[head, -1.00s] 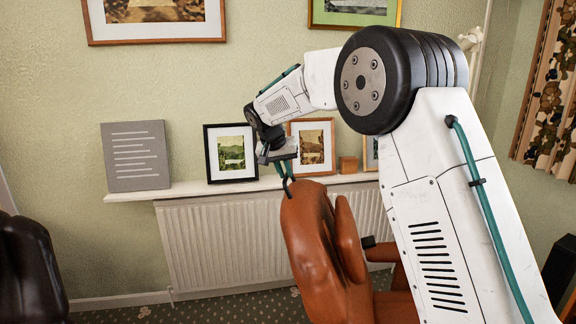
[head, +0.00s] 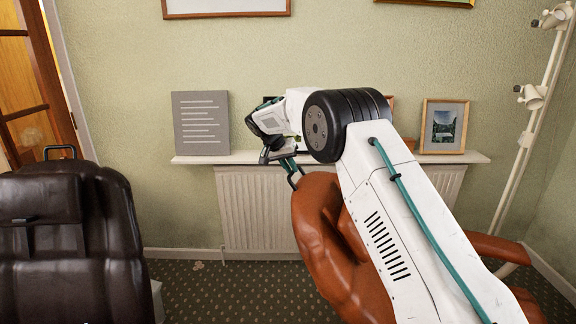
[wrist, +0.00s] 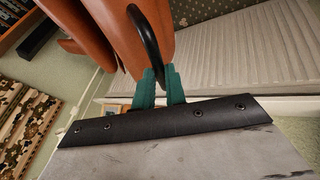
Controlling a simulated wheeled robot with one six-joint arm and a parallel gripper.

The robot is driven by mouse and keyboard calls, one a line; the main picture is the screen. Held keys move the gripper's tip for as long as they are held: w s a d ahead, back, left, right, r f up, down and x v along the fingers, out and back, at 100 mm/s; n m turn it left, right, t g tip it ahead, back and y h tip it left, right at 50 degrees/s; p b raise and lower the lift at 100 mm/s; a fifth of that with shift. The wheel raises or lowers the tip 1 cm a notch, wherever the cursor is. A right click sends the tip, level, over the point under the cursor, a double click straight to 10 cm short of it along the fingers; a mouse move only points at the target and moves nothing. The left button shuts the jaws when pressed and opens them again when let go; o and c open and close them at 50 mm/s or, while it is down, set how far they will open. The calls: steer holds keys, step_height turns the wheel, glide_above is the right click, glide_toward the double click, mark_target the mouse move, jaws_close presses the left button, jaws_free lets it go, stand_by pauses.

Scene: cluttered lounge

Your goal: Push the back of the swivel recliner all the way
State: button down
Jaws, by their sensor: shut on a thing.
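The swivel recliner is tan leather; its back (head: 325,235) stands in the middle of the head view, leaning with its top to the left. A black loop handle (head: 294,180) sticks out at the top of the back. My gripper (head: 289,166) is at this handle. In the wrist view the teal fingers of my gripper (wrist: 161,88) are shut on the black handle (wrist: 146,42), with the tan back (wrist: 115,30) behind it. My arm hides much of the recliner's seat and right side; an armrest (head: 500,248) shows to the right.
A dark brown recliner (head: 75,235) with its own handle stands at the left. A white radiator (head: 250,210) under a shelf (head: 205,159) with pictures lines the wall behind. A lamp stand (head: 530,130) is at the right. Patterned carpet (head: 215,285) is open between the recliners.

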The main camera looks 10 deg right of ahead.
steer(key=shift+a, duration=0.1)
steer(key=c, duration=1.5)
jaws_free()
steer(key=shift+o, duration=0.2)
steer(key=shift+r, duration=0.1)
steer(key=v, duration=0.7)
steer(key=shift+r, duration=0.35)
steer(key=shift+a, duration=0.1)
steer(key=s+f+n+g, duration=0.1)
steer(key=s+f+n, duration=0.2)
steer(key=s+f, duration=0.15)
steer(key=s+d+r+n+y, duration=0.1)
steer(key=s+d+r+y, duration=0.1)
steer(key=s, duration=1.6)
steer(key=s+d+r+n+y, duration=0.1)
steer(key=s+d+r+y, duration=0.1)
steer(key=s, duration=1.7)
steer(key=s+d+r+n+y, duration=0.1)
steer(key=s+d+r, duration=0.2)
steer(key=s, duration=1.5)
steer(key=shift+s+r+t+y, duration=0.2)
steer(key=shift+r+t+y, duration=0.15)
steer(key=shift+r, duration=0.45)
